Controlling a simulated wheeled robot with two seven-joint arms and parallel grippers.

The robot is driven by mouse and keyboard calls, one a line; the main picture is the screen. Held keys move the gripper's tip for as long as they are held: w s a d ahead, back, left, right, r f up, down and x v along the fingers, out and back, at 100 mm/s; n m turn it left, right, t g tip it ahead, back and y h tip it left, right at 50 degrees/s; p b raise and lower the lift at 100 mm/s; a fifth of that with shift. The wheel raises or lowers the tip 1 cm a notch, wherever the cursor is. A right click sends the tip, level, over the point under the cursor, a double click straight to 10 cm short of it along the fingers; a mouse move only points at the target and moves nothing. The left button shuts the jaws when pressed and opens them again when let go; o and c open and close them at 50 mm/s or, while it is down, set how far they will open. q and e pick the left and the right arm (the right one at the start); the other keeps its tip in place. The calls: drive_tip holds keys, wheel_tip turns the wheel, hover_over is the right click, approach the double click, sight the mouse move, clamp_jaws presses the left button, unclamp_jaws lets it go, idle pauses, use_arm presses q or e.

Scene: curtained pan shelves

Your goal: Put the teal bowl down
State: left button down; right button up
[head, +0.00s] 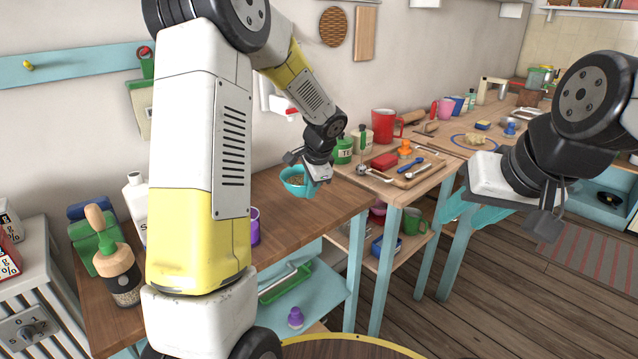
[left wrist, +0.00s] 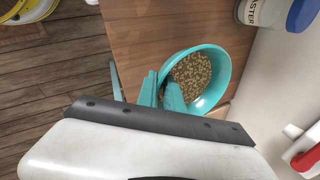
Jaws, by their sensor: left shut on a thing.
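The teal bowl (head: 293,187) is at the back right of the near wooden table in the head view. It holds brown, grainy contents, which show clearly in the left wrist view (left wrist: 222,70). My left gripper (head: 313,186) is shut on the bowl's rim, and its teal fingers also show in the left wrist view (left wrist: 161,92). The bowl looks close to level over the tabletop; I cannot tell if its base touches. My right gripper (head: 470,212) is open and empty, over the floor at the right.
The near wooden table (head: 325,215) has bare top in front of the bowl. A purple cup (head: 255,226) stands on it, partly behind my left arm. A farther table carries a red mug (head: 384,126), a green tin (head: 342,151) and a red block (head: 384,161).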

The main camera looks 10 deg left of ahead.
use_arm(q)
drive_tip(key=shift+f, duration=2.4)
drive_tip(key=shift+f, duration=0.2)
drive_tip(key=shift+f, duration=0.55)
drive_tip(key=shift+f, duration=0.3)
drive_tip(key=c, duration=1.4)
unclamp_jaws()
drive_tip(key=v, duration=0.7)
drive_tip(key=shift+s+d+r, duration=0.1)
drive_tip(key=shift+r, duration=0.3)
